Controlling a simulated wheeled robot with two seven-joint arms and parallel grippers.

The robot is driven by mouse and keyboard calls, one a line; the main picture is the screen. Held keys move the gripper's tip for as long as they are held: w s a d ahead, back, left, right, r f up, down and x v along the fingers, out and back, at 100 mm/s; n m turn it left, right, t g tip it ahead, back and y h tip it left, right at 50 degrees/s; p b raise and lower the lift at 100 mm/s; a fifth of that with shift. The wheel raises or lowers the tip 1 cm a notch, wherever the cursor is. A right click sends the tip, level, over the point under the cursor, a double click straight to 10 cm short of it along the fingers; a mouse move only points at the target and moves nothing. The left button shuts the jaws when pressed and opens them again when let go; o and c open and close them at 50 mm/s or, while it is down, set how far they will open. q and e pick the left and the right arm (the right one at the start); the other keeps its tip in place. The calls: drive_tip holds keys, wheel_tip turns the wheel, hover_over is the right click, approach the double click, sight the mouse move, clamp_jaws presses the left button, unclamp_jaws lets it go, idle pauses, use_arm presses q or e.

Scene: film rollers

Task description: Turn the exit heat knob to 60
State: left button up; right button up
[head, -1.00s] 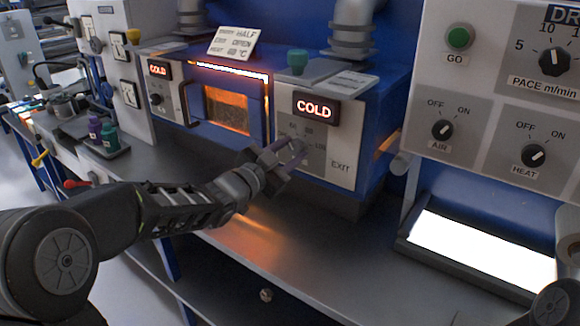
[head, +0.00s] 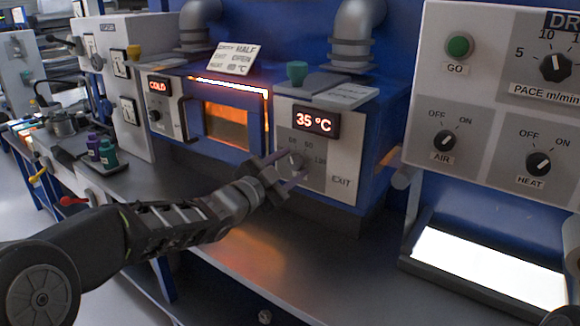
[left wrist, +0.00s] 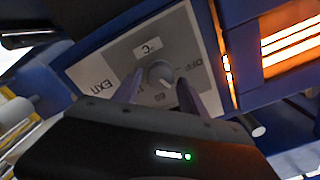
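The exit heat knob (head: 296,160) is a small round grey knob on the pale EXIT panel (head: 342,160), below a display (head: 316,121) reading 35 °C. Its dial marks are partly hidden by my gripper, and its setting is not clear. My left gripper (head: 287,167) is in front of the knob with its fingers apart. In the left wrist view the knob (left wrist: 160,73) shows between and just beyond the two fingertips (left wrist: 160,76), with gaps visible at both sides. My right gripper is not in view.
A glowing oven window (head: 226,125) and the entry panel reading COLD (head: 157,86) lie left. A control box with AIR and HEAT knobs (head: 538,163) stands right. The metal bench (head: 300,245) below is clear.

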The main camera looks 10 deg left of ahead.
use_arm(q)
drive_tip(key=shift+o, duration=0.8)
drive_tip(key=shift+s, duration=0.1)
drive_tip(key=v, duration=0.7)
drive_tip(key=shift+s+b, duration=0.3)
drive_tip(key=shift+b, duration=0.05)
drive_tip(key=shift+a, duration=0.1)
